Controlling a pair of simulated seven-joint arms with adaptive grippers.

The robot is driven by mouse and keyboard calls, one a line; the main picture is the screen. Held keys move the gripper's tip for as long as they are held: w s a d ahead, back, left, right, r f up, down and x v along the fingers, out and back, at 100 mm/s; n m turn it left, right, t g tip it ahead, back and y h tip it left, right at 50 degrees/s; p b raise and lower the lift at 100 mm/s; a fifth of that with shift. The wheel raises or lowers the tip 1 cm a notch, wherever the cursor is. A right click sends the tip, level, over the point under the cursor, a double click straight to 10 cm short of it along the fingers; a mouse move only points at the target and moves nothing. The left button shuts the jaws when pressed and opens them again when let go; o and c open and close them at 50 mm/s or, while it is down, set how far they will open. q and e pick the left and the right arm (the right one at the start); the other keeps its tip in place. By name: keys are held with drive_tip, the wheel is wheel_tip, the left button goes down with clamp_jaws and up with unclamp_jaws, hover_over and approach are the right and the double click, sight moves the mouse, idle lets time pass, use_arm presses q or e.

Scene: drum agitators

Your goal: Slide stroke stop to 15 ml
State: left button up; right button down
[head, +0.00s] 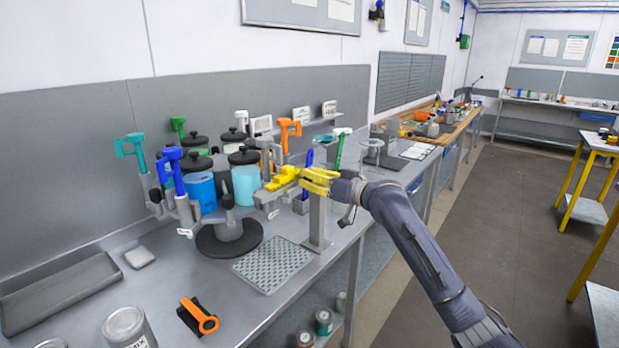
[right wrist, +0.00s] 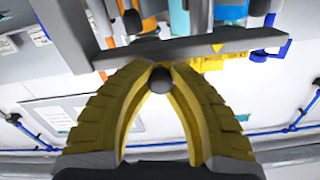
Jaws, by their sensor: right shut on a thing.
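My right gripper (head: 319,180) has yellow fingers and reaches in from the right, at the top of a grey upright post (head: 316,222). In the right wrist view the fingertips (right wrist: 160,72) close around a small dark round knob (right wrist: 160,85), which looks like the stroke stop's knob. A grey bar (right wrist: 245,40) runs across just beyond the fingertips, with a small yellow pointer (right wrist: 217,48) on it. No scale marks or 15 ml figure can be read. A yellow part (head: 284,177) sits just left of the gripper in the head view. My left gripper is not in view.
A turntable with blue (head: 201,190) and cyan (head: 246,183) paint containers and coloured pump handles stands left of the gripper. A perforated grey mat (head: 272,265) lies in front. An orange-handled tool (head: 198,317) and a metal can (head: 127,327) are near the bench's front edge.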

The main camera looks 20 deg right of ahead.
drive_tip(key=shift+d, duration=0.1)
idle(0.3)
drive_tip(key=shift+w+d+r, duration=0.1)
drive_tip(key=shift+w+d, duration=0.4)
drive_tip(key=shift+d, duration=0.2)
drive_tip(key=shift+w+d+r, duration=0.1)
drive_tip(key=shift+w+d, duration=0.4)
drive_tip(key=shift+d, duration=0.2)
drive_tip(key=c, duration=1.4)
unclamp_jaws()
drive_tip(key=shift+d, duration=0.1)
drive_tip(key=shift+c, duration=0.2)
drive_tip(key=shift+o, duration=1.3)
drive_tip(key=shift+f, duration=0.1)
drive_tip(key=shift+s, duration=0.1)
drive_tip(key=v, duration=1.1)
drive_tip(key=shift+s+d, duration=0.2)
drive_tip(key=shift+s, duration=0.1)
